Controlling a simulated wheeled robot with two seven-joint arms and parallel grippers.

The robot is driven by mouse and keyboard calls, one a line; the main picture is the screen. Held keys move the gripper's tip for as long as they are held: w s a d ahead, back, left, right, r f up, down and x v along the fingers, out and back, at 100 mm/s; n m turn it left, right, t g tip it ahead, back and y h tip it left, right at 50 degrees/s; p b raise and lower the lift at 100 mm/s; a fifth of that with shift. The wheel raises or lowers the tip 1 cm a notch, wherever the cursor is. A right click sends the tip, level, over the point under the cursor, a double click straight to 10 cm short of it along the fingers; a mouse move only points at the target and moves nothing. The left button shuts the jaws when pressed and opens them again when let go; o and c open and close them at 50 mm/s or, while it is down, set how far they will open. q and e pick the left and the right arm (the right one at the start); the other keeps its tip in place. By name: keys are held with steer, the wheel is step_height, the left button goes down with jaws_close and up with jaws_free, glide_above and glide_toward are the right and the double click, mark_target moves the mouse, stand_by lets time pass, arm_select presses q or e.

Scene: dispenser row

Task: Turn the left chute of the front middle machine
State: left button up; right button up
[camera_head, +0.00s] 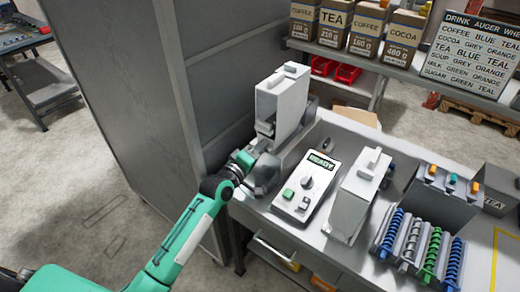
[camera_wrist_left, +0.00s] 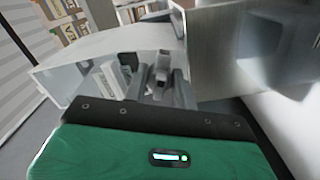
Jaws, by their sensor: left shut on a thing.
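A tall white canister (camera_head: 282,100) stands at the left end of the grey bench. My left gripper (camera_head: 264,172) is low at its front and is shut on a small grey part there, apparently a chute, mostly hidden by the gripper in the head view. In the left wrist view the gripper fingers (camera_wrist_left: 161,82) close together around grey parts, too cluttered to separate cleanly. A second white canister (camera_head: 355,195) stands to the right, beyond a white control box (camera_head: 306,187) with a READY display, a dark knob and a green button. My right gripper is not in view.
Blue, grey and green coils (camera_head: 430,250) sit in a rack on the right of the bench, beside a grey TEA bin (camera_head: 497,190). A tall grey cabinet (camera_head: 130,80) stands close to my left arm. Labelled bags (camera_head: 334,22) and a sign (camera_head: 472,52) are behind.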

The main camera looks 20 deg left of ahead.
arm_select(q)
steer(key=shift+f+m, duration=0.1)
steer(key=shift+m, duration=0.6)
steer(key=o, duration=0.6)
steer(key=shift+o, duration=0.2)
steer(key=b+v, duration=0.3)
steer(key=v, duration=1.1)
steer(key=shift+b, duration=0.35)
